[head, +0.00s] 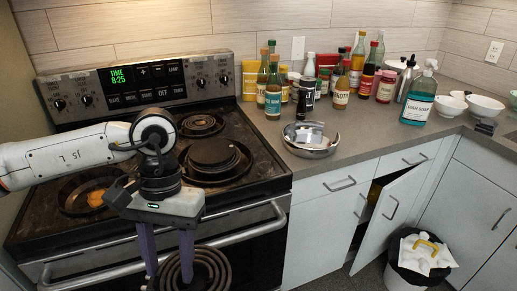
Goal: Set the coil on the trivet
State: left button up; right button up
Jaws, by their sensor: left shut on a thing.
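My left gripper (168,270) hangs low in front of the stove, its two purple fingers pointing down. It is shut on a dark spiral coil (205,272), which is held at the front of the stove and cut off by the bottom edge of the picture. The fingers cover part of the coil's left side. A dark round disc (214,152) sits on the right front burner. I cannot tell whether it is the trivet, and no other trivet is clear. My right gripper is not in view.
The stove (262,172) has a coil burner (200,124) at the back and an open burner bowl with something orange at left. Its front handle (240,235) is close to the gripper. A metal bowl (312,150) and several bottles stand on the counter. A cabinet door (392,215) hangs open.

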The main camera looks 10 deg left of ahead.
aim_at(218, 151)
jog(key=z, duration=1.85)
jog(key=k, duration=0.9)
jog(key=u, duration=1.15)
jog(key=i, duration=1)
jog(key=u, duration=0.05)
